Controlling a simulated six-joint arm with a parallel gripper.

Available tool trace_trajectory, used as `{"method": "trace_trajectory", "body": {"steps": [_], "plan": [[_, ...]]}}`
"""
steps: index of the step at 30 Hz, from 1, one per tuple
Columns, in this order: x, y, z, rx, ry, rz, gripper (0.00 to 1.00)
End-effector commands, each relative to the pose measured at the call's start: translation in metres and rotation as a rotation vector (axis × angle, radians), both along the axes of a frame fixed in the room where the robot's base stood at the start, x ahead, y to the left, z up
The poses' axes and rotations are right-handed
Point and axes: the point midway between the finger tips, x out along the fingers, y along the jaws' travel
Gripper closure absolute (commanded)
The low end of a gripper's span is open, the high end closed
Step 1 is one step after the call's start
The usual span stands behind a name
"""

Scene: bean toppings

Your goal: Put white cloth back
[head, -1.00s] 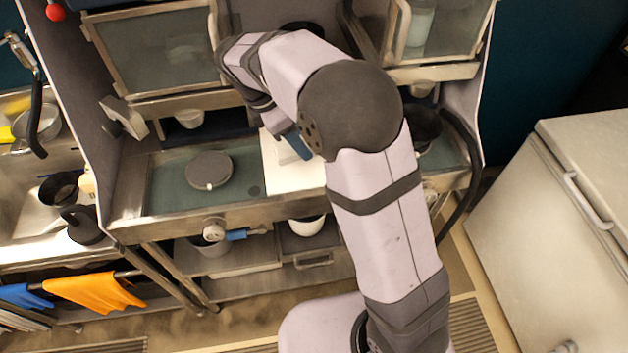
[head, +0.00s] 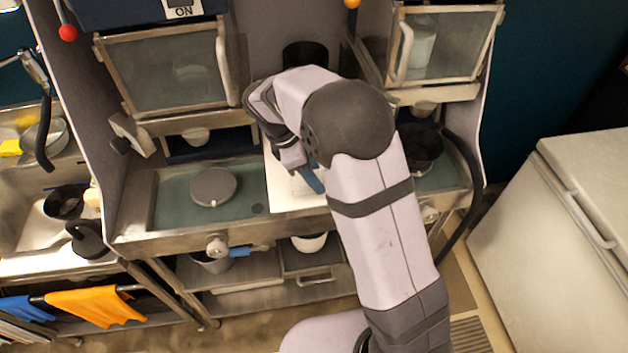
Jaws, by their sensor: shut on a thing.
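My gripper (head: 293,160) is over the counter, above a flat white sheet-like panel (head: 283,200), and my own arm partly hides it. It is shut on a small pale thing (head: 300,184), which looks like the white cloth, just above or on the panel. A blue part shows beside it. The fingertips are hidden, so I cannot tell whether the cloth touches the panel.
A grey round lid (head: 213,187) lies on the counter left of the panel. A dark pot (head: 420,148) stands to the right. Glass-fronted cabinets (head: 165,70) are above. Orange (head: 95,305) and blue (head: 25,308) cloths hang at lower left. A white chest (head: 550,230) stands right.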

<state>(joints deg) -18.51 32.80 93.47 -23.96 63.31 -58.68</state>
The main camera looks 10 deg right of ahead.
Motion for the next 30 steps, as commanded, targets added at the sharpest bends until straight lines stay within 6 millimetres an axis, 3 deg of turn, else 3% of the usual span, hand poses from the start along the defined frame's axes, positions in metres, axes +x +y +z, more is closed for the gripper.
{"method": "trace_trajectory", "body": {"steps": [12,25,26,27,28,30], "plan": [[-0.001,0.0,-0.035,-0.001,0.002,0.0,0.72],[0.0,0.0,-0.041,0.0,0.0,0.001,0.72],[0.0,0.0,-0.041,0.0,0.0,0.001,0.51],[0.0,0.0,-0.041,0.0,0.0,0.001,0.42],[0.0,0.0,-0.041,0.0,0.0,0.001,0.35],[0.0,0.0,-0.041,0.0,0.0,0.001,0.35]]}}
